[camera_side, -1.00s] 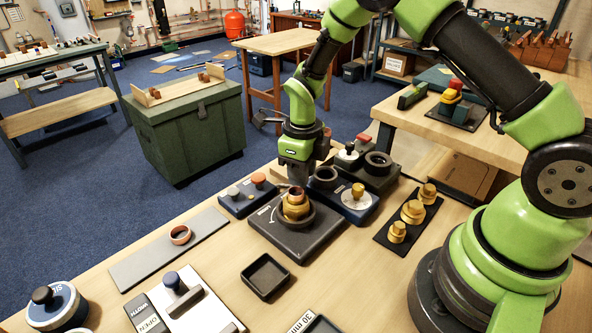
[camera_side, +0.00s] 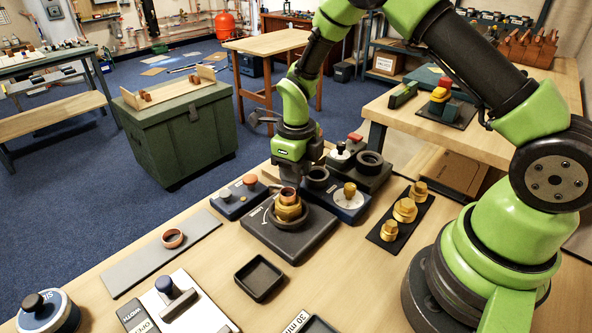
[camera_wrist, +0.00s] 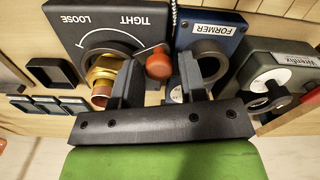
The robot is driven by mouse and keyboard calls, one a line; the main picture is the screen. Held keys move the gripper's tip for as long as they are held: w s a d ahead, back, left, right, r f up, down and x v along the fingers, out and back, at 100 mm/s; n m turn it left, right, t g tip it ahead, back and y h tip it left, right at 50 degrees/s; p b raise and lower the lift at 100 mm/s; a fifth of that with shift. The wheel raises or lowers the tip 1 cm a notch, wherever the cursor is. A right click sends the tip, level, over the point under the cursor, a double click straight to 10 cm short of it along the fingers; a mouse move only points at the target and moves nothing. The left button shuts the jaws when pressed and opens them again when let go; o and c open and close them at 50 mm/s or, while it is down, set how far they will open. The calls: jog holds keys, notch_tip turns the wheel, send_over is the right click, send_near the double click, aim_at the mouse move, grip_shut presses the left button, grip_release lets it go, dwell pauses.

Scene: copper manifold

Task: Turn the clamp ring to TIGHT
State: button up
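The dark clamp block (camera_side: 290,240) carries a round ring holding a brass fitting (camera_side: 287,210) with a copper end on top. In the wrist view the block's plate (camera_wrist: 75,30) reads LOOSE and TIGHT, with a white curved arrow, beside the brass fitting (camera_wrist: 105,72). A lever with an orange-brown knob (camera_wrist: 158,66) reaches out from the ring on the TIGHT-word side. My gripper (camera_wrist: 159,82) is open, its two dark fingers on either side of the knob, with gaps showing. In the side view my gripper (camera_side: 293,178) is low behind the fitting and hides the knob.
The blue FORMER block (camera_wrist: 215,35) stands close beside the clamp. A black tray (camera_side: 260,278) and a strip of brass fittings (camera_side: 404,212) lie on the bench, with bare wood between.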

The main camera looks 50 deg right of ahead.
notch_tip(320, 180, up, 10)
dwell(0.5)
jog(key=s+a+r+n+t, duration=0.25)
jog(key=s+r+n, duration=0.55)
jog(key=r+n, duration=0.45)
jog(key=s+r+n+t+y, duration=0.1)
jog(key=s+n+t, duration=0.1)
jog(key=s+n, duration=0.4)
jog(key=s+a+r+n+t+y, duration=0.1)
jog(key=s+r+n+t, duration=0.1)
jog(key=s+n, duration=0.4)
jog(key=shift+n+t, duration=0.35)
jog(key=shift+n, duration=2)
